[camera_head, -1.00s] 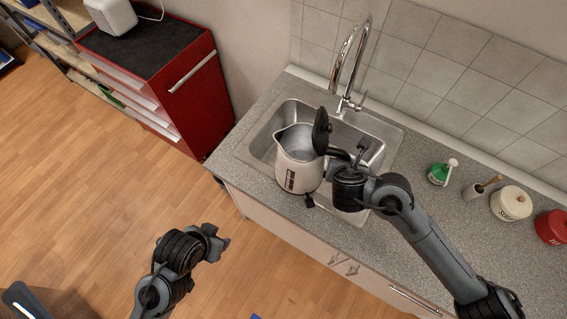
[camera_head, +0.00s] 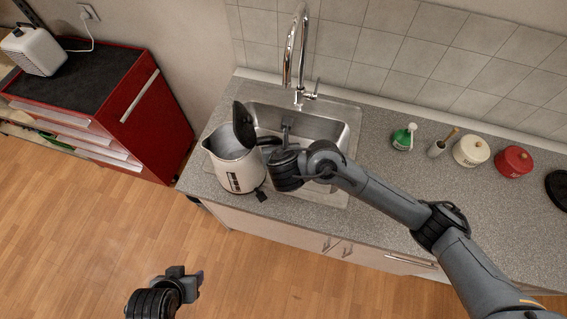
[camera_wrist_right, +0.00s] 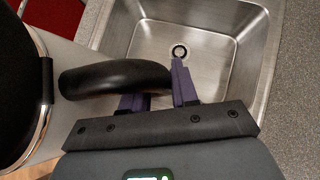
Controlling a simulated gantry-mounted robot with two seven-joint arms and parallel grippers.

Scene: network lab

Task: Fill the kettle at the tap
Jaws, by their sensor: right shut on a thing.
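The white kettle (camera_head: 236,172) has its black lid (camera_head: 243,125) swung up, so its mouth is open. It is at the left front of the sink (camera_head: 345,112), overlapping the rim in the picture; I cannot tell whether it touches the surface. My right gripper (camera_wrist_right: 155,88) is shut on the black kettle handle (camera_wrist_right: 105,80). The chrome tap (camera_head: 301,45) rises behind the basin, to the right of the kettle's mouth. No water stream shows. My left gripper (camera_head: 192,281) is low over the floor, away from the counter; its jaw state is unclear.
A green bottle (camera_head: 403,137), a small grey pot (camera_head: 437,149), a cream canister (camera_head: 470,151) and a red canister (camera_head: 513,161) stand on the counter to the right. A red tool cabinet (camera_head: 160,120) stands left of the counter. The basin floor (camera_wrist_right: 200,65) looks clear around its drain.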

